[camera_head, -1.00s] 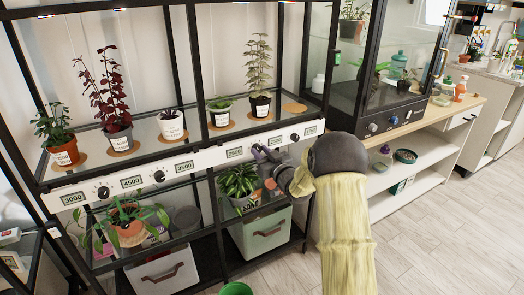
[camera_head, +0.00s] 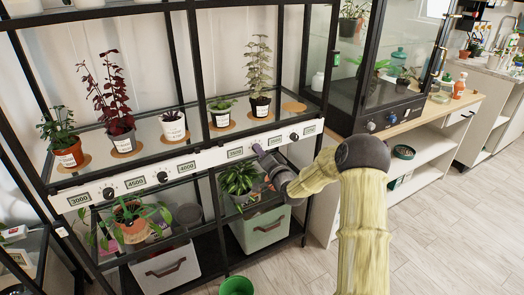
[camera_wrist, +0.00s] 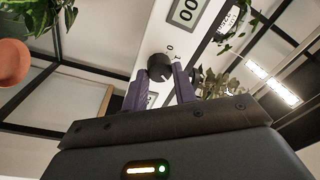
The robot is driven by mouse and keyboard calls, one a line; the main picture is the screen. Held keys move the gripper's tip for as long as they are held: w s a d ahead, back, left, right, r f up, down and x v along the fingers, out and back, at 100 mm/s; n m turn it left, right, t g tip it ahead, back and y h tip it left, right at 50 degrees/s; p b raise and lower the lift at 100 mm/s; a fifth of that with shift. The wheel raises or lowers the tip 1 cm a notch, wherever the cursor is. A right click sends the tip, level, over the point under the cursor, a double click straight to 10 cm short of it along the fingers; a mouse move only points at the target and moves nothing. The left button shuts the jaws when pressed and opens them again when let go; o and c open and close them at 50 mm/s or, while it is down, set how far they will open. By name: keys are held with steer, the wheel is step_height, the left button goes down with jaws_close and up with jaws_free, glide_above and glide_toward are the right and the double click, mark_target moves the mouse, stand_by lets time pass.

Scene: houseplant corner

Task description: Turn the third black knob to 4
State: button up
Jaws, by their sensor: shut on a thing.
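A long white panel (camera_head: 212,158) runs along the front of the plant rack, with black knobs and number displays. The first knob (camera_head: 108,192) and second knob (camera_head: 162,177) are at its left, and the fourth knob (camera_head: 294,136) is at its right end. My gripper (camera_head: 257,149) is at the third knob and hides it in the head view. In the wrist view, my gripper's purple fingers (camera_wrist: 161,80) are closed around the black third knob (camera_wrist: 158,65). Small digits, a 0 and a 1, show on the panel beside it. I cannot tell the knob's setting.
Potted plants stand on the glass shelf (camera_head: 190,128) above the panel. Storage boxes (camera_head: 262,231) sit lower down. The floor (camera_head: 440,240) to the right is clear.

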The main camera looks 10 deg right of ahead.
steer(key=m+h+p, duration=0.1)
steer(key=m+p, duration=0.2)
steer(key=m, duration=0.7)
steer(key=shift+m, duration=0.3)
steer(key=shift+f, duration=0.1)
steer(key=o, duration=1)
steer(key=shift+c, duration=0.2)
steer(key=r+v, duration=0.1)
steer(key=v, duration=1.6)
steer(key=shift+s+f, duration=0.2)
steer(key=shift+s, duration=0.05)
